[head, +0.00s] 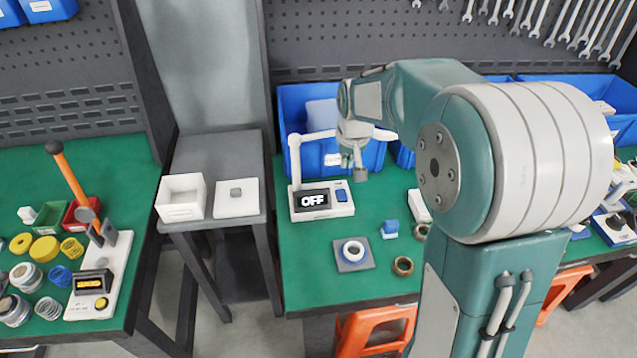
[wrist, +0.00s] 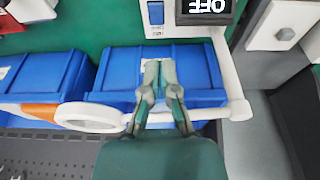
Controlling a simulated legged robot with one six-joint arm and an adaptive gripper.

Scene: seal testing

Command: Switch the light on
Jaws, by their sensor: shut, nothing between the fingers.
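The light is a white device (head: 325,213) on the green table, with a post and a side arm. Its display (head: 312,200) reads OFF. A blue rocker switch (head: 341,195) sits right of the display; it also shows in the wrist view (wrist: 155,13), left of the upside-down display (wrist: 206,9). My gripper (head: 360,174) is above and slightly right of the switch, pointing down. In the wrist view my gripper (wrist: 160,66) is shut and empty, apart from the switch in the picture. The lamp's white ring (wrist: 92,116) and arm pass behind my fingers.
Blue bins (head: 300,103) stand behind the device. A grey plate with a white ring (head: 353,252), a small blue-white block (head: 390,229) and a brown ring (head: 403,266) lie in front. A grey side table (head: 205,152) holds a white box (head: 180,198) and a white plate (head: 236,205).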

